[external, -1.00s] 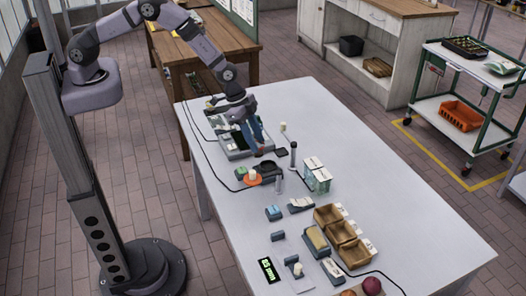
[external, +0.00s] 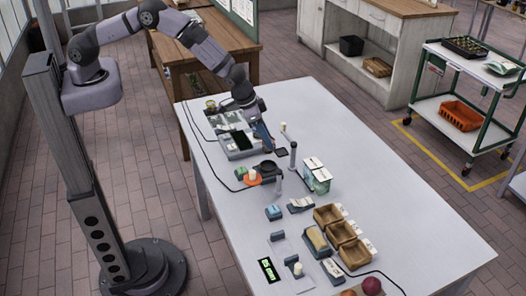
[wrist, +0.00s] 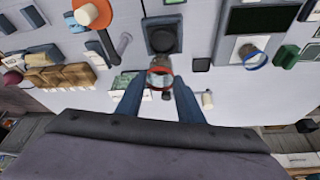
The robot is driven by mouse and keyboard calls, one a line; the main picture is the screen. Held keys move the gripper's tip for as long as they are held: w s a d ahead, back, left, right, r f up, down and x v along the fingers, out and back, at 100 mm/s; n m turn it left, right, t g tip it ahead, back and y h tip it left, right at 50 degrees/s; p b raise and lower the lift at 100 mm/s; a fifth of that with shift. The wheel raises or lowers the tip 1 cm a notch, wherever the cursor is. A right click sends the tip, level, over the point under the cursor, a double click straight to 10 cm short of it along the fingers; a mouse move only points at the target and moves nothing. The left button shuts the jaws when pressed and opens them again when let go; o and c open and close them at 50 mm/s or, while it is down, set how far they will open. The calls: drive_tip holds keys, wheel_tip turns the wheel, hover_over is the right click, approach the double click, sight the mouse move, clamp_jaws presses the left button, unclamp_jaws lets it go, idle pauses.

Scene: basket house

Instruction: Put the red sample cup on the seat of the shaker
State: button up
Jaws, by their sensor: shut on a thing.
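The red sample cup (wrist: 160,77), a clear cup with a red rim, sits between the fingertips of my gripper (wrist: 159,86) in the wrist view. My gripper is shut on it. In the external view my gripper (external: 268,148) points down above the far half of the white table, and the cup is not clearly visible there. A dark device with a round black seat (wrist: 163,40), apparently the shaker, lies just beyond the cup in the wrist view. In the external view this dark round part (external: 268,166) is just in front of my gripper. The seat looks empty.
An orange disc (external: 252,179) with a white piece is beside the dark device. A dark upright post (external: 293,155) and a green-white box (external: 317,176) stand to the right. A grey unit (external: 238,145) is at left. A blue-ringed cup (wrist: 255,58) shows in the wrist view.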

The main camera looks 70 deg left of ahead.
sight(266, 153)
drive_tip(key=shift+f, duration=0.2)
drive_tip(key=shift+f+b, duration=1.05)
drive_tip(key=shift+f, duration=1.05)
drive_tip(key=shift+f+b, duration=1.2)
drive_tip(key=shift+f+b, duration=0.2)
drive_tip(key=shift+b, duration=0.25)
drive_tip(key=o, duration=1.9)
drive_tip(key=shift+p+v, duration=1.2)
drive_tip(key=shift+v, duration=1.35)
